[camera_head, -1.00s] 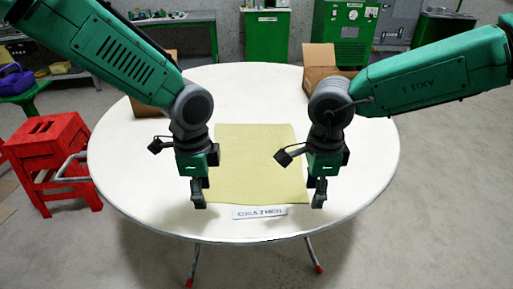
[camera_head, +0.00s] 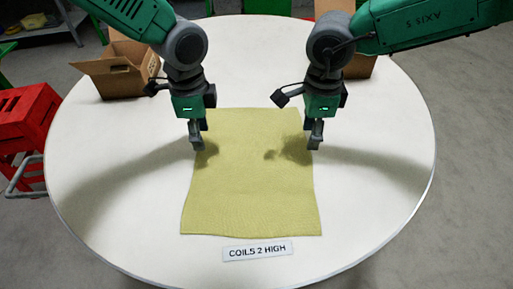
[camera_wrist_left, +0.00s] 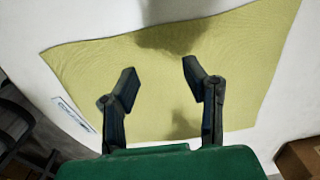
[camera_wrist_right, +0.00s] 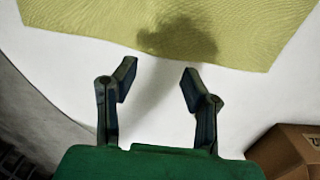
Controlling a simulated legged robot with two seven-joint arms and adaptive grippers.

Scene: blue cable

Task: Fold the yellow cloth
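The yellow cloth (camera_head: 252,185) lies flat and spread out on the round white table. My left gripper (camera_head: 197,146) is over the cloth's left edge in the head view. In the left wrist view its fingers (camera_wrist_left: 158,78) are apart with nothing between them, above the cloth (camera_wrist_left: 160,110). My right gripper (camera_head: 313,145) is at the cloth's right edge. In the right wrist view its fingers (camera_wrist_right: 160,80) are apart and empty over bare table, with the cloth (camera_wrist_right: 240,35) just beyond them. Both grippers cast shadows on the cloth. Their exact height above it is hard to tell.
A label reading "COILS 2 HIGH" (camera_head: 257,250) lies on the table (camera_head: 390,215) in front of the cloth. An open cardboard box (camera_head: 117,72) stands at the back left, and another box (camera_head: 358,66) is partly hidden behind my right arm. A red stool (camera_head: 25,120) stands at the left.

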